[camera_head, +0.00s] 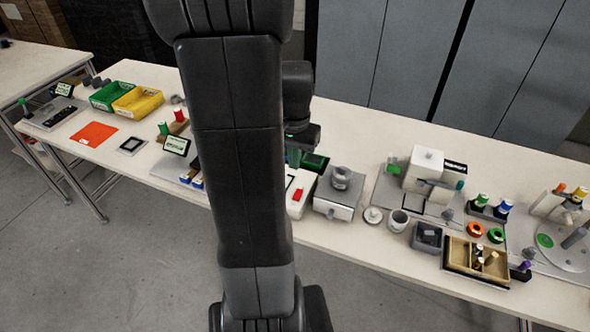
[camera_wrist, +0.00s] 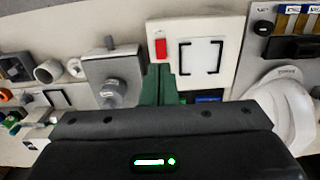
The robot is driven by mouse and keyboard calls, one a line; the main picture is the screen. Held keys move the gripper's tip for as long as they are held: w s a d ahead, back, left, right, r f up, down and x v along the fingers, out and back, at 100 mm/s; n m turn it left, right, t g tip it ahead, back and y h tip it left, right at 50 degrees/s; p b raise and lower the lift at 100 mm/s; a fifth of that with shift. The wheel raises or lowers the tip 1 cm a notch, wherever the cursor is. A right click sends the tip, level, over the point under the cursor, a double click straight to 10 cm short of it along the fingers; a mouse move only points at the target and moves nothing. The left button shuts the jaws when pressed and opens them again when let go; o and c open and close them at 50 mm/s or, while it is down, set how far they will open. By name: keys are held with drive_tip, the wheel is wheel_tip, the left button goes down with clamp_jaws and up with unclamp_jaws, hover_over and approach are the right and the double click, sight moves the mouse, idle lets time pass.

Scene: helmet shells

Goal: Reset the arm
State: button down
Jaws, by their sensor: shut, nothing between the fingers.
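My gripper (camera_wrist: 164,72) shows in the wrist view as two green fingers side by side, shut and empty. They point at the edge of a white plate (camera_wrist: 222,60) with a red block and a black square outline. I cannot tell if they touch it. In the head view my black arm stands upright across the middle and hides part of the table (camera_head: 345,120). My gripper (camera_head: 294,157) is partly seen just right of the arm, over the table near the grey box with a round knob (camera_head: 338,195).
Green bin (camera_head: 108,96) and yellow bin (camera_head: 138,101) stand at the left with an orange sheet (camera_head: 93,134). A white machine (camera_head: 424,170), a wooden tray (camera_head: 458,256) and several spools crowd the right. A white rounded shell (camera_wrist: 290,105) is close right in the wrist view.

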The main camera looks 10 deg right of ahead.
drive_tip(key=shift+r, duration=0.65)
drive_tip(key=shift+f, duration=0.2)
hover_over(298, 193)
drive_tip(key=s, duration=0.1)
drive_tip(key=f, duration=0.9)
drive_tip(key=shift+a+f, duration=0.3)
drive_tip(key=shift+a, duration=0.1)
drive_tip(key=shift+w+d+b, duration=0.1)
drive_tip(key=shift+w+b, duration=0.25)
drive_tip(key=shift+b, duration=0.3)
drive_tip(key=shift+w+d+r+b, duration=0.25)
drive_tip(key=shift+r+b, duration=0.05)
drive_tip(key=shift+b, duration=0.55)
drive_tip(key=shift+w+d+r+t+b, duration=0.15)
drive_tip(key=shift+w+r+t+b, duration=0.1)
drive_tip(key=shift+r+t+b, duration=0.05)
drive_tip(key=shift+s+r, duration=0.15)
drive_tip(key=shift+r, duration=2)
